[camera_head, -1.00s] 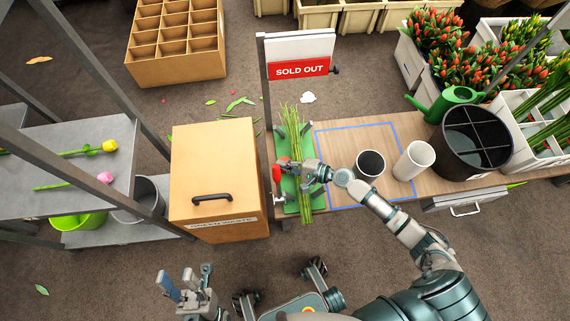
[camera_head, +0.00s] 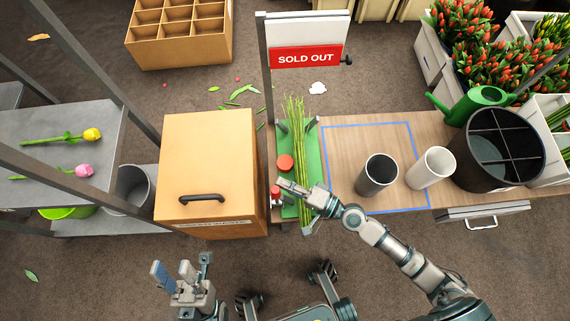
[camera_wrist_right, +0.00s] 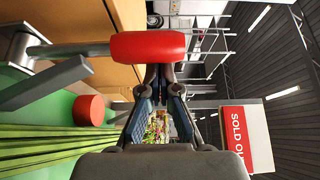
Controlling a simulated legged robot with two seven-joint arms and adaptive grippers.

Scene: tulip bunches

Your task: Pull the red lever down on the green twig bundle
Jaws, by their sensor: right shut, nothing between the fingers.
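The green twig bundle (camera_head: 297,150) lies along a green board (camera_head: 314,150) at the left end of the wooden bench. The red lever handle (camera_head: 275,193) is at the board's left edge, towards me. In the right wrist view the red handle (camera_wrist_right: 148,46) sits on a grey metal arm, close to the fingertips; contact cannot be told. A round red knob (camera_head: 285,162) is on the board beside the twigs. My right gripper (camera_head: 281,186) is shut and empty beside the handle, its hand over the twigs. My left gripper (camera_head: 183,266) is open and empty, low in front of the cardboard box.
The cardboard box (camera_head: 208,150) with a black handle stands left of the board. A grey cup (camera_head: 378,172), a white cup (camera_head: 431,167) and a black divided bucket (camera_head: 497,150) stand to the right. A SOLD OUT sign (camera_head: 305,57) rises behind.

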